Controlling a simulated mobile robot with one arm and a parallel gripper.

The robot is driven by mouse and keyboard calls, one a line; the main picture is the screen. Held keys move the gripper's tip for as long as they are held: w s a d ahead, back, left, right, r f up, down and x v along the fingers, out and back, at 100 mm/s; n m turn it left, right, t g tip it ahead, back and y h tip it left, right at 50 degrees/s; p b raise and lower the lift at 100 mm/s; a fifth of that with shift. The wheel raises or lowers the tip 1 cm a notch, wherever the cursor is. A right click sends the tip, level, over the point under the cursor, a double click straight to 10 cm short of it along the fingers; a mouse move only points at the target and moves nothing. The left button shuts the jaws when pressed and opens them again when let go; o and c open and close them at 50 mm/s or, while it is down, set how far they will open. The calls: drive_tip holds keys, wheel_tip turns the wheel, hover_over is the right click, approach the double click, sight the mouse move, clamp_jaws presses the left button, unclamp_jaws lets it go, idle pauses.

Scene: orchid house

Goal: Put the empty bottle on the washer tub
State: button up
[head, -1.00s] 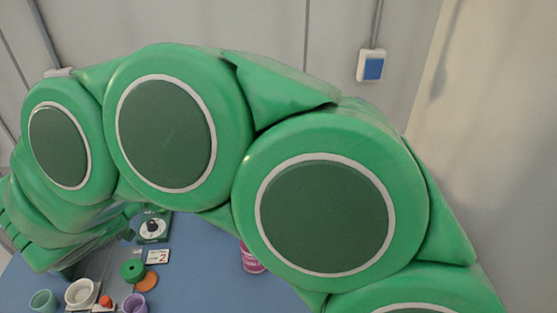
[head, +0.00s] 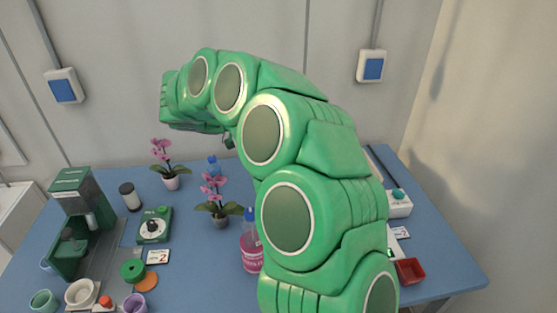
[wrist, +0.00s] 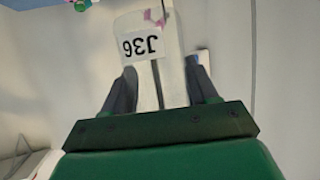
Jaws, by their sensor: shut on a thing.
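I cannot tell for sure that this is the empty bottle. In the head view my arm hides the held object and most of the gripper. A bottle with pink contents and a blue cap (head: 251,251) stands on the table beside my arm. Another blue-topped thing (head: 213,163) stands partly hidden behind an orchid. A white basin-like unit (head: 17,212) at the far left edge may be the washer tub.
Two potted pink orchids (head: 171,181) (head: 220,221) stand mid-table. A green machine (head: 72,215), a dial box (head: 154,226), a dark-topped jar (head: 130,197) and small cups (head: 81,293) fill the left. A red tray (head: 410,271) lies at the right.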

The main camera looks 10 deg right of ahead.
drive_tip(key=shift+d+f+m+g, duration=0.6)
drive_tip(key=shift+d+f, duration=1.6)
drive_tip(key=shift+f, duration=0.3)
drive_tip(key=shift+h, duration=0.3)
drive_tip(key=shift+w+f, duration=1.75)
drive_tip(key=shift+w, duration=0.75)
drive_tip(key=shift+w+f, duration=1.7)
drive_tip(key=shift+w, duration=0.8)
drive_tip(key=shift+w+f, duration=1.75)
drive_tip(key=shift+w, duration=0.75)
drive_tip(key=shift+a+f, duration=0.1)
drive_tip(key=shift+f, duration=1.3)
drive_tip(key=shift+f, duration=0.1)
drive_tip(key=o, duration=1)
